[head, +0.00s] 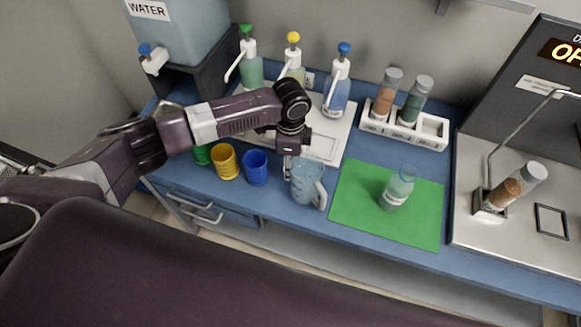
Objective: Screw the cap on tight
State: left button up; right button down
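A clear vial (397,188) with pale green contents stands on the green mat (347,205). A bluish ring shows at its top and I see no grey cap there. Another vial (512,188) with brown contents and a pale grey cap (535,173) leans tilted in a small holder at the right; I cannot tell how tight that cap is. My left gripper (288,171) points down at the rear left of the clear jug (306,184), left of the mat. Its fingertips are too small to tell whether it is open or touching the jug. My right gripper is not in view.
A white rack (431,131) holds two capped vials. Several pump bottles stand on a white tray (342,133). Green, yellow (226,163) and blue (256,168) cups line the front left. A water tank (190,30) stands at back left, a machine with a metal arm at right.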

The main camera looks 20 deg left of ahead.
pick_arm(q)
jog(key=shift+c, duration=0.5)
jog(key=c, duration=0.4)
jog(key=shift+o, duration=0.2)
jog(key=shift+r, duration=0.1)
notch_tip(320, 180, up, 20)
jog(key=b, duration=0.2)
jog(key=shift+b, duration=0.4)
